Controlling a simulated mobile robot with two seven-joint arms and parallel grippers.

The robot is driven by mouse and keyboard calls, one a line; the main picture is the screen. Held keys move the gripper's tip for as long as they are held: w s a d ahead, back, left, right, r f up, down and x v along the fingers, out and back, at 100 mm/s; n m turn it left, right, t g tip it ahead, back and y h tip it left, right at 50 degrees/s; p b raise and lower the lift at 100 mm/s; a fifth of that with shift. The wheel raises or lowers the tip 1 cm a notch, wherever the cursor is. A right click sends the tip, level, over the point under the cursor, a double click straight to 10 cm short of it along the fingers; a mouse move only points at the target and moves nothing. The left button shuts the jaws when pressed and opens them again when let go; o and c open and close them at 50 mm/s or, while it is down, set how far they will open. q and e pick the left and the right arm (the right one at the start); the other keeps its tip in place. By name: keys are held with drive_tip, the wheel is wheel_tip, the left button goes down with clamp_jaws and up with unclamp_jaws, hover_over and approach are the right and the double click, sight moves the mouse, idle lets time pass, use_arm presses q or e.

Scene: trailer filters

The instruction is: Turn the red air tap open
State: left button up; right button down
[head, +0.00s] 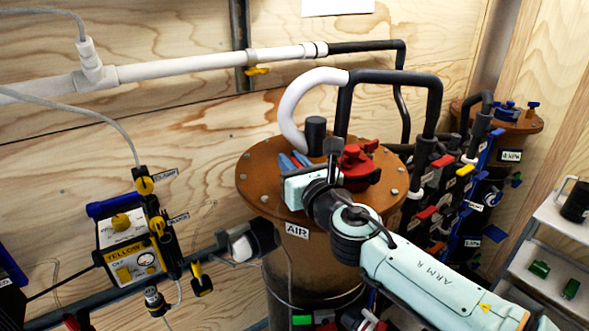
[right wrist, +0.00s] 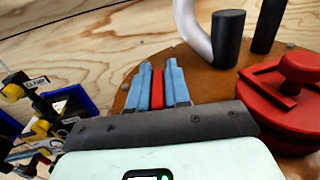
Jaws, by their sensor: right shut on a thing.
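A narrow red piece (right wrist: 157,90), which looks like the handle of the red air tap, stands between the blue fingers of my right gripper (right wrist: 163,85). Most of it is hidden by the fingers. In the head view my right gripper (head: 291,161) is shut at the left part of the round brown lid (head: 262,199), above the "AIR" label (head: 297,231). The tap's body and how far it is turned cannot be seen. My left gripper is not in view.
A large red cap with a knob (head: 358,166) sits right of my gripper and shows close by in the right wrist view (right wrist: 285,100). A black post (head: 316,135) and a white bent hose (head: 290,108) stand behind. A yellow-marked box (head: 130,250) is left.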

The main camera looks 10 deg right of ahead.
drive_tip(key=shift+a+f+n+g+y+b, duration=0.1)
drive_tip(key=shift+n+g+y, duration=0.15)
drive_tip(key=shift+n+y, duration=0.35)
drive_tip(key=shift+a+r+n+g+y+b, duration=0.1)
drive_tip(key=shift+n+g+y+b, duration=0.2)
drive_tip(key=shift+y, duration=0.5)
drive_tip(key=shift+f+n+g+y+p, duration=0.1)
drive_tip(key=shift+n+g+y, duration=0.05)
drive_tip(key=shift+n+y, duration=0.45)
drive_tip(key=shift+y, duration=0.3)
drive_tip(key=c, duration=1.2)
unclamp_jaws()
drive_tip(key=shift+o, duration=0.2)
drive_tip(key=shift+s, duration=0.1)
drive_tip(key=v, duration=1.3)
drive_tip(key=shift+p, duration=0.35)
drive_tip(key=shift+s+d, duration=0.1)
